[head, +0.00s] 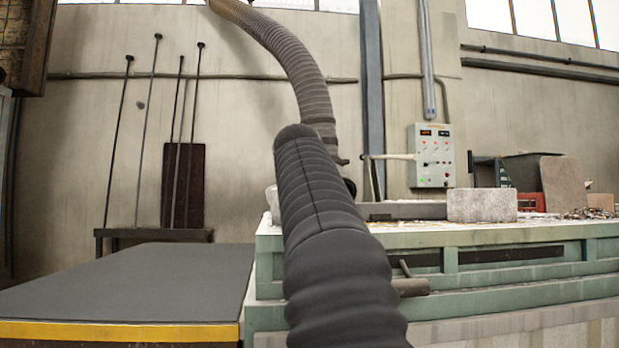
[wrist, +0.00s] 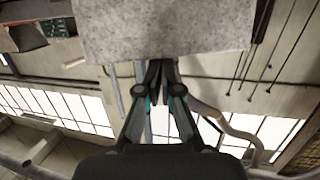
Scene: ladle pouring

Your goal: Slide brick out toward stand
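A pale grey speckled brick (wrist: 165,28) fills the top middle of the wrist view, which is upside down. My gripper (wrist: 155,66) is there with its two fingers drawn close together. The fingertips end at the brick's near edge. I cannot tell whether they touch it, and I see nothing clearly pinched between them. In the head view my dark arm hides the gripper. A grey block (head: 271,203) partly shows to the left of my arm at the bench's left end. Another pale brick (head: 482,205) sits on the bench top to the right.
The pale green bench (head: 470,238) holds a dark flat bar (head: 405,210) and rubble at the right. A dark flat-topped platform (head: 120,285) with a yellow front edge is at the left, clear on top. Thin rods (head: 148,130) lean on the wall. A control box (head: 431,155) hangs behind.

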